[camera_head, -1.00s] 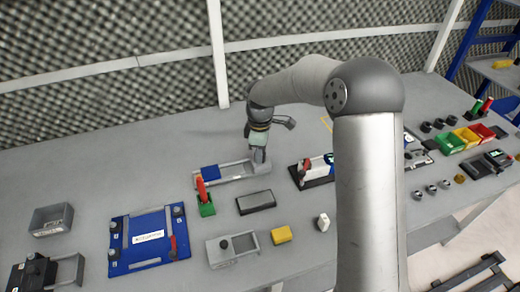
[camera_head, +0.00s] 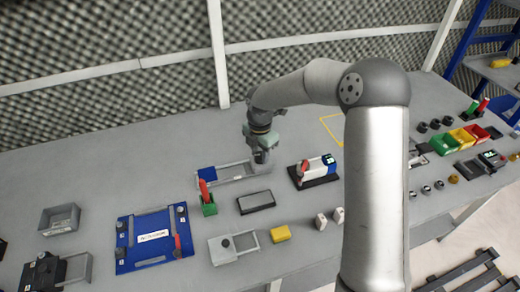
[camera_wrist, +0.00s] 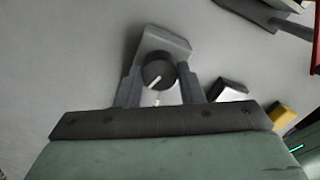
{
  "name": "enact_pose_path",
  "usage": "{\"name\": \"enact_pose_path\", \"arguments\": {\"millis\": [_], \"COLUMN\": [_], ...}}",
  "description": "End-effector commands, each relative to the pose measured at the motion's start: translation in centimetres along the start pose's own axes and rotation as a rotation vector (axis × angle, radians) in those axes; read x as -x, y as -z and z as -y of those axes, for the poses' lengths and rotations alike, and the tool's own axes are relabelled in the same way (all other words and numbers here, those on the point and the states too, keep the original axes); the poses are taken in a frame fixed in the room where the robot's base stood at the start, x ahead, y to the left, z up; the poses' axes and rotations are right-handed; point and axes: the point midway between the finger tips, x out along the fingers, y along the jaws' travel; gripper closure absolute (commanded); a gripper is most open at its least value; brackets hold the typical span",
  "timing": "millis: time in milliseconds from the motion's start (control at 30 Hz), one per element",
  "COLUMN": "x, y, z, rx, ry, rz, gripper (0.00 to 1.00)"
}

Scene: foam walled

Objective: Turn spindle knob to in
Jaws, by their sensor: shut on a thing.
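The spindle knob (camera_wrist: 158,74) is a dark round knob with a white pointer line, on a grey block (camera_wrist: 166,42) in the wrist view. Its pointer slants toward the lower left of that picture, and a small pale mark shows just below the knob. My gripper (camera_wrist: 160,82) has one finger on each side of the knob and is shut on it. In the head view my gripper (camera_head: 261,157) points down at the right end of a grey, blue-ended fixture (camera_head: 232,180). There the gripper hides the knob.
A green block with a red handle (camera_head: 207,202) stands in front of the fixture. A dark tray (camera_head: 256,202) lies nearby. A white and blue device with a red part (camera_head: 317,168) stands to the right. The table behind the fixture is clear.

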Motion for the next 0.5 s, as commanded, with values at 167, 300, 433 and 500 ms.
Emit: {"name": "enact_pose_path", "arguments": {"millis": [167,300,433,500], "x": [0.39,0.34,0.33,0.31], "y": [-0.1,-0.14,-0.09,-0.09], "z": [-0.12,-0.1,-0.13,-0.13], "rx": [0.133,0.215,0.272,0.293], "ry": [-0.005,-0.004,-0.004,-0.004], "rz": [0.002,0.003,0.003,0.003], "gripper": [0.88,0.88,0.88,0.89]}}
